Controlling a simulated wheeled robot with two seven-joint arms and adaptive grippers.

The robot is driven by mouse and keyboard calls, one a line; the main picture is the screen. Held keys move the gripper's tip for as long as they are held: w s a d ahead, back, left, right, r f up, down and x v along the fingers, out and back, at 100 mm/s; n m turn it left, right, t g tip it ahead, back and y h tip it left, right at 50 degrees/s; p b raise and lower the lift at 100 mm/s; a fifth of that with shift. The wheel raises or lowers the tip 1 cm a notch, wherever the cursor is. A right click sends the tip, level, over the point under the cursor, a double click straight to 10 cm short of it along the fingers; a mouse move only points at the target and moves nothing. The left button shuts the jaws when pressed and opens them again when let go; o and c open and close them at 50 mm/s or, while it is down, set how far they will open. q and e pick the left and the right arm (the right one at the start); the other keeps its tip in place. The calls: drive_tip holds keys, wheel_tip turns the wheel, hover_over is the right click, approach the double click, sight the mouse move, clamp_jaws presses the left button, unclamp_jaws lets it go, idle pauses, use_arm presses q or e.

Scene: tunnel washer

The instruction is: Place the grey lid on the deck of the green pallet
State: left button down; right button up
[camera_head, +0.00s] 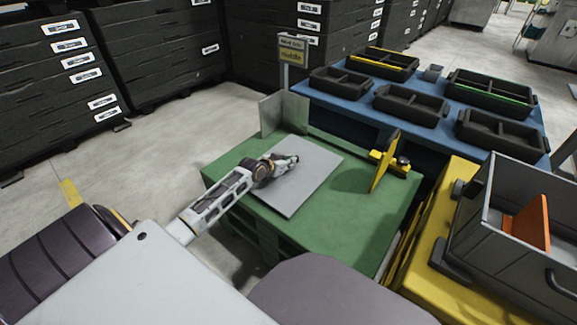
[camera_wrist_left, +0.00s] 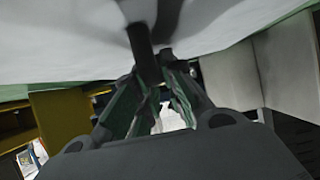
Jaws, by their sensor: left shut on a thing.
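The grey lid (camera_head: 312,171) is a flat light-grey plate over the deck of the green pallet (camera_head: 352,208), towards its left and back part. I cannot tell whether it rests on the deck or hangs just above it. My left gripper (camera_head: 291,160) is over the lid's middle and shut on its handle. In the left wrist view, the lid (camera_wrist_left: 60,40) fills the top, and its dark handle (camera_wrist_left: 143,55) stands between the fingers (camera_wrist_left: 150,85). A strip of green shows beside the lid there. My right gripper is not in view.
A grey upright plate (camera_head: 284,113) stands at the pallet's back edge. A yellow plate (camera_head: 384,164) stands at its right. A blue table (camera_head: 350,98) with black trays is behind. A grey bin (camera_head: 505,222) sits on a yellow stand (camera_head: 432,262) at right. The pallet's front right deck is bare.

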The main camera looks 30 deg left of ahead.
use_arm(q)
drive_tip(key=shift+f, duration=0.2)
drive_tip(key=shift+f, duration=0.1)
drive_tip(key=c, duration=1.5)
unclamp_jaws()
